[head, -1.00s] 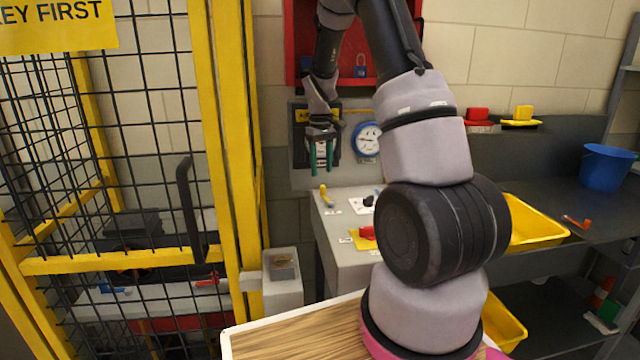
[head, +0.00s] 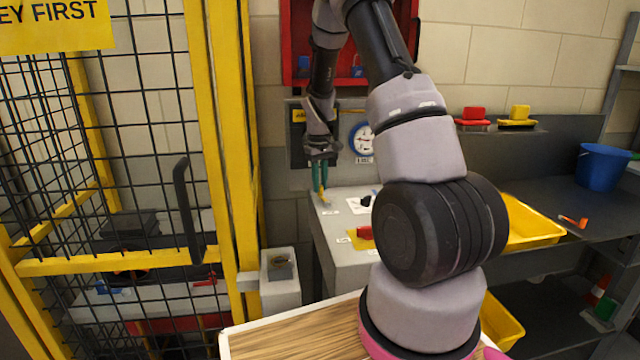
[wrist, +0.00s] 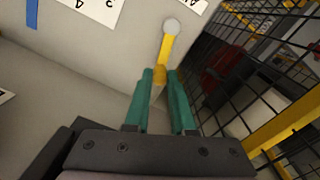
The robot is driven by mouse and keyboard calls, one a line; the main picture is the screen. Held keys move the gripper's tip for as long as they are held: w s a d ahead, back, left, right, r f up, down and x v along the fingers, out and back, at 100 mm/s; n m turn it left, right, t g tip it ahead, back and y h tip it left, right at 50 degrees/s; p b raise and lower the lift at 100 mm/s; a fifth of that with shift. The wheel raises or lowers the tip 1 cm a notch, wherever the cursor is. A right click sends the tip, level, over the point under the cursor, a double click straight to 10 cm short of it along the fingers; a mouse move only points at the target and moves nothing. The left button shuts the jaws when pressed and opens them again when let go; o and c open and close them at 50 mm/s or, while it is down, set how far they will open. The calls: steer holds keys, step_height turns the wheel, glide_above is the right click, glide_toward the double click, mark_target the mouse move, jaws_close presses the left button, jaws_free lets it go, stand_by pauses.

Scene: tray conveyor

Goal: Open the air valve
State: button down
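A yellow lever (head: 324,198) stands at the far left corner of the grey cabinet's top; I take it for the air valve's handle, though its label is not readable. In the wrist view the yellow lever (wrist: 165,50) has a round grey end and runs in between the fingertips. My gripper (head: 320,188) points down over it with two green fingers. The lever's part between the fingers is partly hidden.
A round blue-rimmed gauge (head: 362,138) is on the wall panel behind. The yellow-framed mesh fence (head: 225,150) stands close on the left. A yellow bin (head: 532,225) is at right.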

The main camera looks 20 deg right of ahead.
steer(key=shift+d+m, duration=0.35)
steer(key=shift+m, duration=0.4)
steer(key=shift+d+m, duration=0.35)
steer(key=shift+m, duration=0.4)
steer(key=c, duration=0.8)
jaws_free()
steer(key=shift+o, duration=0.2)
step_height(320, 180, up, 11)
steer(key=shift+a+f, duration=0.1)
